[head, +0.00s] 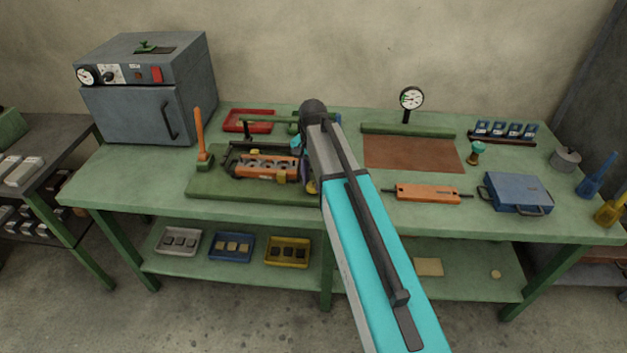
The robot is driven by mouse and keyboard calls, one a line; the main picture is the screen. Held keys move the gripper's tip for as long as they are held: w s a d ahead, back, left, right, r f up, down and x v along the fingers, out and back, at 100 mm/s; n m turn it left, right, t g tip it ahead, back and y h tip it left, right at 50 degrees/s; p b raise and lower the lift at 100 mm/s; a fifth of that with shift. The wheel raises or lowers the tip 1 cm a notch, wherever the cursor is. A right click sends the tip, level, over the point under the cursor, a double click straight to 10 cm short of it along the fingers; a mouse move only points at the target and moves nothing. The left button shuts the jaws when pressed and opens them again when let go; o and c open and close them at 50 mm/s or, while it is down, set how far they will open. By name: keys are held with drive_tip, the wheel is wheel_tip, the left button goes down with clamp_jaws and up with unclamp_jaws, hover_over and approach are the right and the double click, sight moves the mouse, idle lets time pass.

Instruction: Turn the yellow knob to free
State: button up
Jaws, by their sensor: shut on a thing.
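The sheet-roll device stands on a green base plate (215,186) left of the middle of the bench. It has a dark frame and an orange block (268,166) with round metal parts. A yellow knob (312,187) shows as a small patch at the device's right end, mostly covered by my arm. My gripper (307,176) is at this right end, low beside the device, and is shut on the yellow knob. Its fingertips are small and largely hidden by my arm. The knob's pointer and markings cannot be made out.
An orange lever (201,137) stands upright at the device's left. A red tray (248,121) and a grey oven (146,95) are behind and left. An orange bar (428,194), blue case (517,193) and dial gauge (411,99) are to the right.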

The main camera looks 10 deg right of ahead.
sight(313, 185)
drive_tip(key=n, duration=0.7)
drive_tip(key=shift+p, duration=0.3)
drive_tip(key=n, duration=0.6)
idle(0.3)
drive_tip(key=o, duration=1)
drive_tip(key=shift+o, duration=0.2)
drive_tip(key=shift+r, duration=0.1)
wheel_tip(313, 185, up, 14)
drive_tip(key=b, duration=0.2)
drive_tip(key=shift+f, duration=0.2)
